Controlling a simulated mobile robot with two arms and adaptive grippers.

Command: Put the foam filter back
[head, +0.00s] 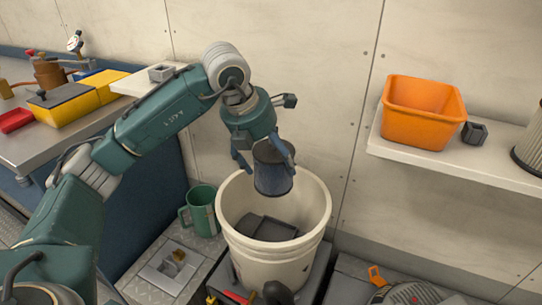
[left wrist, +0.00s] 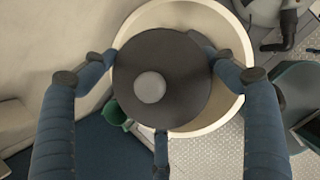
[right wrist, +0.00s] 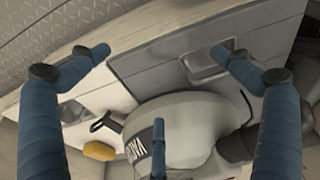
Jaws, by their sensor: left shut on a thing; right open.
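A dark grey cylinder (head: 273,168), which looks like the foam filter, is held by my left gripper (head: 264,158). The gripper's fingers are shut around its sides. It hangs roughly upright over the mouth of a cream bucket (head: 277,258). In the left wrist view its round dark end (left wrist: 190,85) with a pale central disc faces the camera, and the bucket rim (left wrist: 240,40) shows behind. A dark grey piece (head: 264,228) lies inside the bucket. My right gripper (right wrist: 160,80) is open and empty above a rounded grey housing (right wrist: 195,125) with a dark lettered label.
A green mug (head: 203,211) stands left of the bucket. An orange bin (head: 421,112) and a small dark block (head: 474,133) are on the right shelf, with a ribbed cylinder (head: 530,145) at its edge. The left bench holds a yellow box (head: 62,103).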

